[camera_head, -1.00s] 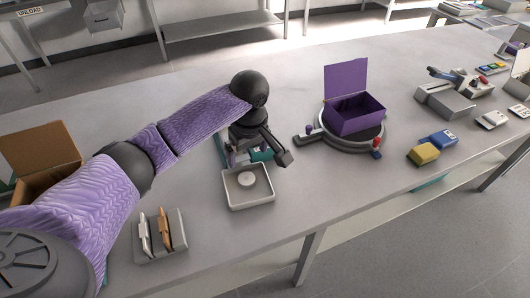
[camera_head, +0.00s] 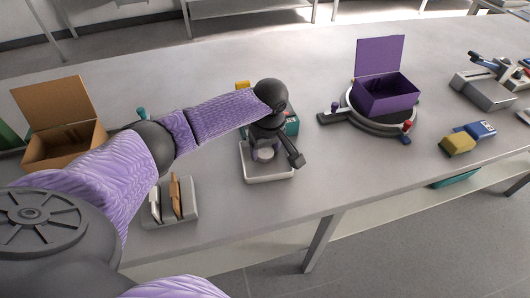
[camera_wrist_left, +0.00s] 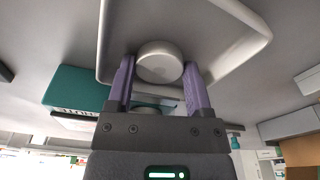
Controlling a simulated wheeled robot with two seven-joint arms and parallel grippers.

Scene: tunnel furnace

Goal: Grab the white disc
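The white disc (camera_head: 265,155) lies in a shallow, square, light tray (camera_head: 270,178) on the grey table. My left gripper (camera_head: 264,152) points down over the tray, with its fingers close about the disc. In the left wrist view, the white disc (camera_wrist_left: 160,62) sits between the two purple fingertips of my left gripper (camera_wrist_left: 160,72). The fingers are apart, one on each side of the disc; a narrow gap seems to show, but contact is hard to tell. The tray's rim (camera_wrist_left: 240,65) also shows there. My right gripper is out of view.
A teal box (camera_head: 292,124) stands just behind the tray. A purple open box (camera_head: 386,95) on a round stand is to the right. A slotted grey holder (camera_head: 182,212) and an open cardboard box (camera_head: 66,140) are to the left. Table in front of the round stand is clear.

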